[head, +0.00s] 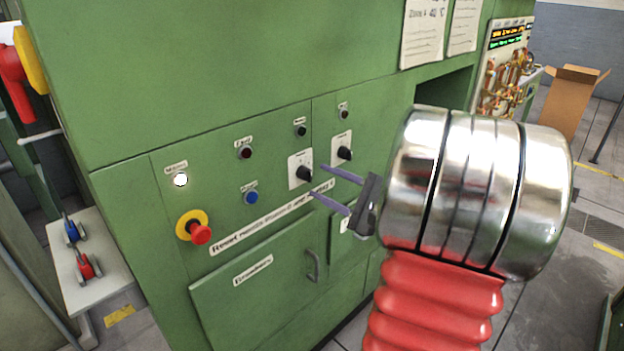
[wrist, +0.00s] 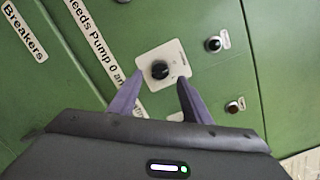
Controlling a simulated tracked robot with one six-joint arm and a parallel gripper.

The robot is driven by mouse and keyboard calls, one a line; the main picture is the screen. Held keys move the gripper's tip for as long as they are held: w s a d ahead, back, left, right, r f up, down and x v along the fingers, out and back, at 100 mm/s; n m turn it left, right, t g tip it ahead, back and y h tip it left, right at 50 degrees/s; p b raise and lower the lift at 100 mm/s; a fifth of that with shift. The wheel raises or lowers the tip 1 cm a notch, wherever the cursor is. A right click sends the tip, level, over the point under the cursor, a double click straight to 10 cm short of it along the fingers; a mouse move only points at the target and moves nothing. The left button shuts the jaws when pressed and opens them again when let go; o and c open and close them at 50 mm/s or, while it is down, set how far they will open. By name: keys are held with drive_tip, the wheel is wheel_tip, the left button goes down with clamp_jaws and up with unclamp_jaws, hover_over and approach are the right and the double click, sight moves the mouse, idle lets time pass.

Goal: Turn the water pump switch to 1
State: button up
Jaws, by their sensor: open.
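A black rotary switch (head: 304,173) sits on a white plate on the green panel, in front of my gripper (head: 317,181). The same switch (wrist: 160,69) shows in the wrist view, its knob round and dark. Its plate lettering is too small to read. My gripper (wrist: 160,77) is open and empty, with one purple finger to each side of the knob in that view. The fingertips appear just short of the panel; I cannot tell whether they touch it. A second black rotary switch (head: 345,153) is to the right. Which one is labelled water pump is unreadable.
The panel also carries a white lamp (head: 180,180), a blue button (head: 251,198), a red emergency stop (head: 201,234) and dark indicators. A door with a handle (head: 313,266) is below. Red and blue levers (head: 84,268) stand at left. A cardboard box (head: 570,100) stands far right.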

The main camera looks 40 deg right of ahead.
sight(311, 178)
drive_tip(key=shift+w+a, duration=0.15)
drive_tip(key=shift+w, duration=0.9)
drive_tip(key=shift+w+a, duration=0.1)
drive_tip(key=shift+w, duration=0.9)
drive_tip(key=shift+c, duration=0.4)
drive_tip(key=c, duration=0.9)
drive_tip(key=shift+a, duration=0.25)
drive_tip(key=shift+c, duration=0.2)
drive_tip(key=shift+d, duration=0.15)
